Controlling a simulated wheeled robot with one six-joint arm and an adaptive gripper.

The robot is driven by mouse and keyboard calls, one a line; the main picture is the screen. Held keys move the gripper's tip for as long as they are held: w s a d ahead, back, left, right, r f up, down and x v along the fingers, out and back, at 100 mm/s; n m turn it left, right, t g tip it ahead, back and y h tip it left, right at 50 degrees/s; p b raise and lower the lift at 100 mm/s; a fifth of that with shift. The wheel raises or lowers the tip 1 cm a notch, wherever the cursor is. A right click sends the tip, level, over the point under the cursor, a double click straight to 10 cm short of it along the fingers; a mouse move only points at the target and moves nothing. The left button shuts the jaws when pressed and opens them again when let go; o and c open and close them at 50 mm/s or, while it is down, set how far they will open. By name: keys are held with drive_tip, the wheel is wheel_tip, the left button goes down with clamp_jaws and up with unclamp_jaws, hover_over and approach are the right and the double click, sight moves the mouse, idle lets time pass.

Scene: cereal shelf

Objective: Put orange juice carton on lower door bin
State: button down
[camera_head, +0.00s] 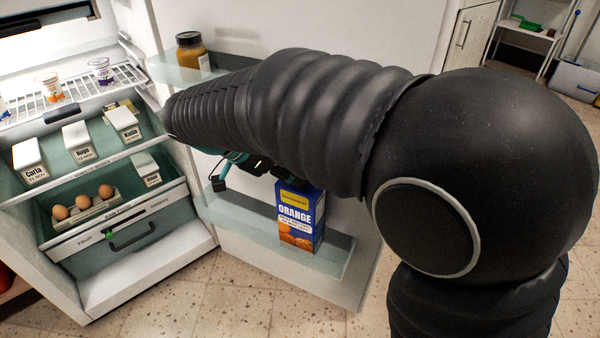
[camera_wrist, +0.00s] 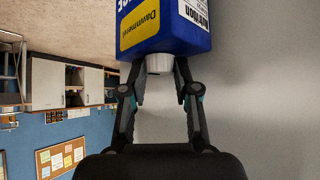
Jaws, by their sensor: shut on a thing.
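The orange juice carton (camera_head: 300,218) is blue with a yellow label and a picture of oranges. In the head view it stands upright at the lower door bin (camera_head: 340,246), with its lower part at the bin's clear wall; whether its base touches the bin floor I cannot tell. In the wrist view the carton (camera_wrist: 165,28) shows its top and white cap. My gripper (camera_wrist: 160,78) is shut on the carton at its cap end. In the head view my arm hides most of the gripper.
The fridge stands open at left, with labelled white boxes (camera_head: 75,140), a drawer with eggs (camera_head: 82,204) and yogurt cups (camera_head: 102,72). A jar (camera_head: 192,52) stands in the upper door bin (camera_head: 170,72). The lower bin is bare left of the carton.

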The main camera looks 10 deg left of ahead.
drive_tip(key=shift+w+d+f, duration=0.1)
drive_tip(key=shift+d+f, duration=0.05)
drive_tip(key=shift+f+b, duration=0.3)
drive_tip(key=shift+f, duration=0.4)
drive_tip(key=c, duration=0.9)
unclamp_jaws()
drive_tip(key=shift+o, duration=0.2)
drive_tip(key=p+v, duration=0.1)
drive_tip(key=v, duration=1.1)
